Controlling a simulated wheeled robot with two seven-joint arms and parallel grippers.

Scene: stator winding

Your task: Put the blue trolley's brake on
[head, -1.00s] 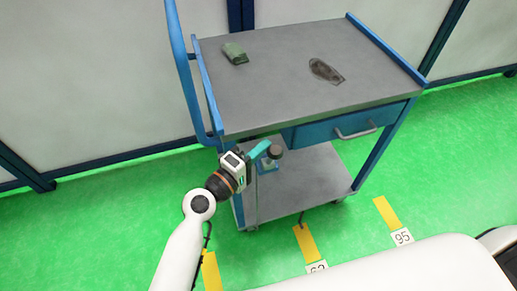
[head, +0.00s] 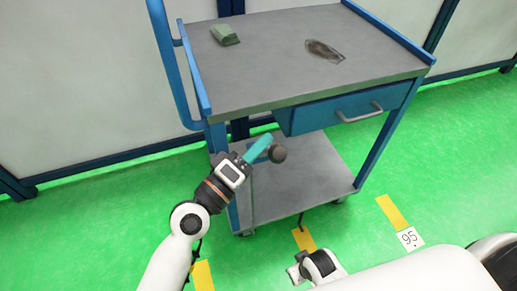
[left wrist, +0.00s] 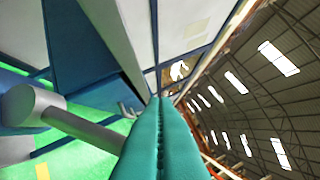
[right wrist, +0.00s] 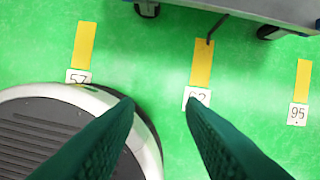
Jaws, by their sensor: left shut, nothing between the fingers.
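The blue trolley (head: 300,72) has a grey top, a blue drawer and a lower shelf (head: 290,185). A dark round knob (head: 278,153) shows by its left side, and in the left wrist view as a grey knob (left wrist: 22,104) on a rod. A thin dark lever (head: 301,219) hangs under the shelf's front edge; it also shows in the right wrist view (right wrist: 216,27). My left gripper (head: 267,139) is shut and empty, its teal fingers close beside the knob; I cannot tell whether they touch. My right gripper (right wrist: 160,105) is open and empty above the floor.
A green block (head: 225,35) and a dark flat item (head: 323,50) lie on the trolley's top. White panels (head: 80,80) stand behind. Yellow floor strips (head: 391,212) with number tags lie in front. Green floor is clear at the right.

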